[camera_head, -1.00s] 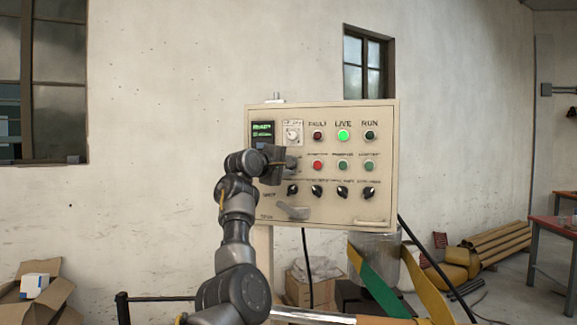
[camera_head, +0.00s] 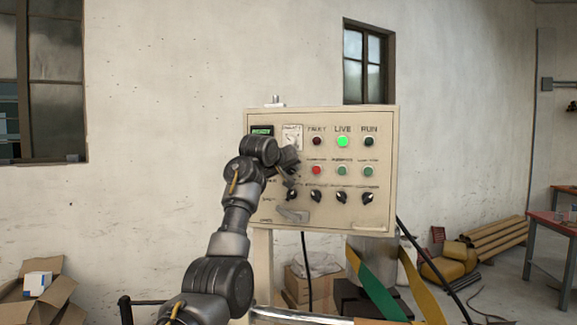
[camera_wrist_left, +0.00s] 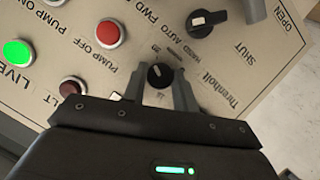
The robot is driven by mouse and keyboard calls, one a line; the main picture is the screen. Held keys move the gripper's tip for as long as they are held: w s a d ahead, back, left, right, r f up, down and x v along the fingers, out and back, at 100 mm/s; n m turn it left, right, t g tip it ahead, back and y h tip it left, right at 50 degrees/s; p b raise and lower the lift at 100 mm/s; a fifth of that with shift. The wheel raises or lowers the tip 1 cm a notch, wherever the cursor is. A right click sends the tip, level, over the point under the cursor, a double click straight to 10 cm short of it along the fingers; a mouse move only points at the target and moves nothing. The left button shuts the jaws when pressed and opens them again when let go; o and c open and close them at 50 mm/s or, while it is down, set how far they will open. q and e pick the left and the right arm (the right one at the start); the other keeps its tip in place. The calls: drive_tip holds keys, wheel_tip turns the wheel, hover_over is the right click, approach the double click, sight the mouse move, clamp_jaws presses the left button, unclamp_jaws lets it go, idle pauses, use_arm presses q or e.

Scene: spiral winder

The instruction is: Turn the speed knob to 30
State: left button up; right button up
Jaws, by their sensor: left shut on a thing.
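The speed knob (camera_wrist_left: 160,76) is a small black dial on the cream control panel, with small scale marks around it; a 20 is readable nearby. In the left wrist view my left gripper (camera_wrist_left: 160,88) has one finger on each side of it and is shut on it. The exact setting of the knob is not readable. In the head view my left gripper (camera_head: 287,163) is at the upper left of the panel (camera_head: 340,218), hiding the knob. My right gripper is not in view.
The panel also carries a green display (camera_head: 262,130), a white gauge (camera_head: 292,137), a lit green LIVE lamp (camera_head: 342,141), a red button (camera_head: 317,170) and several black selectors. A grey handle (camera_head: 291,215) is at lower left. Cardboard boxes (camera_head: 30,290) lie at far left.

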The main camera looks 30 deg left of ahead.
use_arm(q)
drive_tip(key=shift+d+m+g+y+p, duration=0.1)
drive_tip(key=shift+m+g+y+p, duration=0.2)
drive_tip(key=shift+m+y+p, duration=0.75)
drive_tip(key=shift+m, duration=0.45)
drive_tip(key=o, duration=1)
drive_tip(key=shift+w, duration=0.1)
drive_tip(key=shift+c, duration=0.2)
drive_tip(key=shift+b, duration=0.3)
